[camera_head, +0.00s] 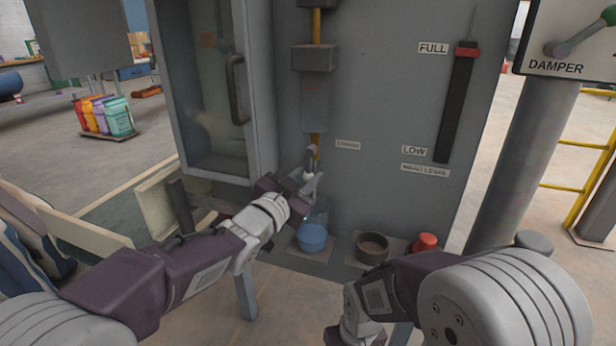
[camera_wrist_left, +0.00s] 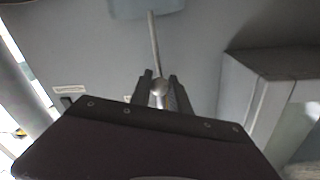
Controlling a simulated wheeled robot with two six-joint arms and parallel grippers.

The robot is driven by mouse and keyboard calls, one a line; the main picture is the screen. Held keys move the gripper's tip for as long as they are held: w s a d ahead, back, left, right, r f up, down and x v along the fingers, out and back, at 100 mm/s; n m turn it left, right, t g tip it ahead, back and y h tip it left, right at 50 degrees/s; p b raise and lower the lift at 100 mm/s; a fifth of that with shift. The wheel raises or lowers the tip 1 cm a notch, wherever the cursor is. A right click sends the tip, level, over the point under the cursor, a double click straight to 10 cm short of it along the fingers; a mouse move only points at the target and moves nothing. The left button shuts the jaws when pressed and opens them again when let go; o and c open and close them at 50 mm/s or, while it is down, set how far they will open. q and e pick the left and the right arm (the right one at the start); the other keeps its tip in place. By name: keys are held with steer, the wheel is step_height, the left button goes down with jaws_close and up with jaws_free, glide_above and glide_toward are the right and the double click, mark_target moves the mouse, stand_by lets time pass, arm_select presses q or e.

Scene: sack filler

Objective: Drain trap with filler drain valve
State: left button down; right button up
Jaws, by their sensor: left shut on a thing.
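The fingers hide part of the knob. Of my right arm only links show at lower right; its fingertips are not visible.
A glass-fronted cabinet door with a handle (camera_head: 237,90) is to the left. A DAMPER panel (camera_head: 570,45) is at upper right.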

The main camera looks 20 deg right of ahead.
arm_select(q)
steer(key=shift+w+a, duration=0.1)
stand_by(0.3)
steer(key=m, duration=0.1)
steer(key=a+m+p, duration=0.1)
steer(key=w+m, duration=0.1)
steer(key=shift+a+r+m+y, duration=0.25)
steer(key=shift+r+m+y, duration=0.05)
steer(key=shift+r, duration=0.05)
step_height(320, 180, up, 5)
steer(key=w+a+m+y+p, duration=0.1)
steer(key=w+a+m+y, duration=0.1)
steer(key=m, duration=0.9)
steer(key=shift+a+m, duration=0.4)
steer(key=shift+a, duration=0.05)
steer(key=shift+r, duration=0.2)
steer(key=c, duration=1.2)
jaws_free()
steer(key=shift+c, duration=0.2)
